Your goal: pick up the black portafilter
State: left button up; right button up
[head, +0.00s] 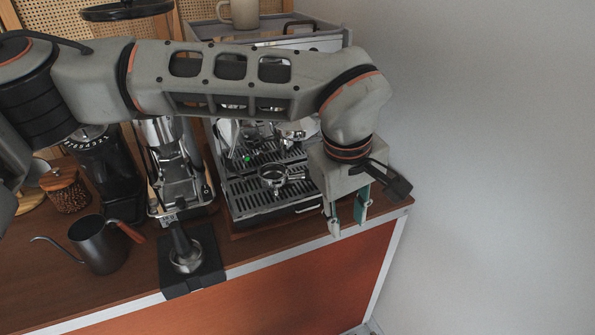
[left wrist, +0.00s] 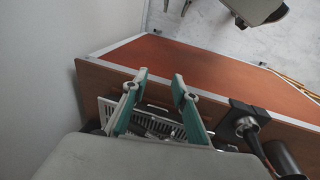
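A portafilter (head: 273,176) with an open metal basket lies on the espresso machine's drip tray (head: 248,197). Its short visible handle part points right, toward my left gripper; the rest is hard to make out. My left gripper (head: 347,219) points down at the right front edge of the counter, right of the portafilter and apart from it. Its teal-lined fingers are spread with nothing between them. In the left wrist view the open fingers (left wrist: 162,92) show above the counter edge, with the slatted tray partly hidden behind them.
A metal tool with a black handle (head: 180,242) stands on a black mat (head: 208,272) at the counter's front. A dark kettle (head: 98,243), grinder (head: 108,170) and wood-lidded jar (head: 66,188) stand left. A mug (head: 244,13) sits atop the machine. A wall (head: 490,150) is right.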

aim_at(286, 169)
pick_arm(q)
jog(key=w+a+r+t+y, duration=0.45)
jog(key=w+a+r, duration=0.25)
jog(key=w+r, duration=0.3)
jog(key=shift+h, duration=0.45)
jog(key=p+x, duration=0.1)
jog(key=x, duration=1.2)
jog(key=shift+w+a+p, duration=0.1)
jog(key=shift+w+p, duration=0.2)
jog(key=shift+p, duration=0.05)
pick_arm(e)
jog(key=shift+w+d+r, duration=0.4)
jog(key=shift+w+r, duration=0.15)
jog(key=shift+r, duration=0.2)
pick_arm(q)
jog(key=shift+c, duration=0.4)
grip_shut()
